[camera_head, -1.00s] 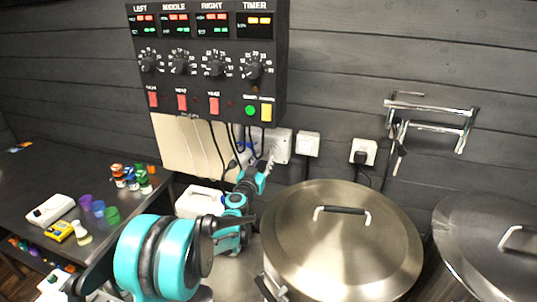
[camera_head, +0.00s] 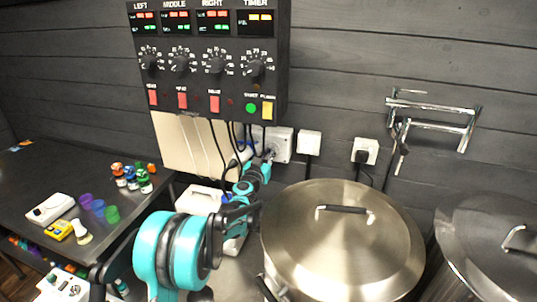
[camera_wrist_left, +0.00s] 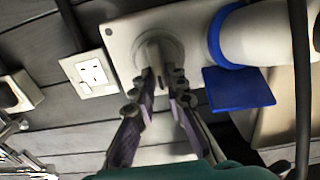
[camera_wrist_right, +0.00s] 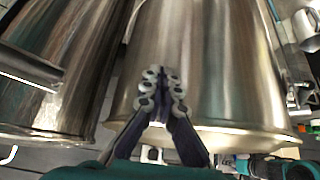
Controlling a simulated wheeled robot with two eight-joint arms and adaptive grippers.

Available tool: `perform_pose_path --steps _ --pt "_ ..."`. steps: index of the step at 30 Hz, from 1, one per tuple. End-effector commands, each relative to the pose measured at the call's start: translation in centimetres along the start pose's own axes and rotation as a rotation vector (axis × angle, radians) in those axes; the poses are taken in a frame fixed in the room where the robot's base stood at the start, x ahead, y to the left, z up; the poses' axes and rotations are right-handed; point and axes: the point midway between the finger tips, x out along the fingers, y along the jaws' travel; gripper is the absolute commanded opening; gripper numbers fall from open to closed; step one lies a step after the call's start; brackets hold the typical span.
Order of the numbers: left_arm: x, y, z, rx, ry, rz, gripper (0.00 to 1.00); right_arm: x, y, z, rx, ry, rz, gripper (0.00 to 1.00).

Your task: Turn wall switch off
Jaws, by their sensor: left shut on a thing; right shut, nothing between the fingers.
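The wall switch is a round grey knob (camera_wrist_left: 158,52) on a pale wall box (camera_wrist_left: 118,38); the box also shows in the head view (camera_head: 281,143). My left gripper (camera_wrist_left: 160,74) has its fingertips closed around the knob's grip; the fingers hide part of it. In the head view the left gripper (camera_head: 267,157) is small and partly hidden by cables and its own arm. My right gripper (camera_wrist_right: 161,88) is shut and empty in the right wrist view, in front of a large metal pot (camera_wrist_right: 205,60). It is outside the head view.
A white plug and blue flap (camera_wrist_left: 238,88) sit beside the knob. A white socket plate (camera_wrist_left: 90,74) is on the other side. Black cables hang from the control panel (camera_head: 207,85). A lidded pot (camera_head: 340,235) stands close to my left arm.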

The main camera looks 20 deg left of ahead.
Motion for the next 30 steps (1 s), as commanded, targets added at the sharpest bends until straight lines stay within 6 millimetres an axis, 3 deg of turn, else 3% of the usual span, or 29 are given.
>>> perform_pose_path --steps 11,30 --pt "-0.02 -0.17 0.02 -0.112 0.000 0.000 0.00 0.05 0.00 0.04 0.000 0.000 0.000 0.00" --pt "-0.02 -0.88 0.35 -0.687 0.000 0.000 0.00 0.35 0.00 0.25 0.000 0.000 0.000 0.00"
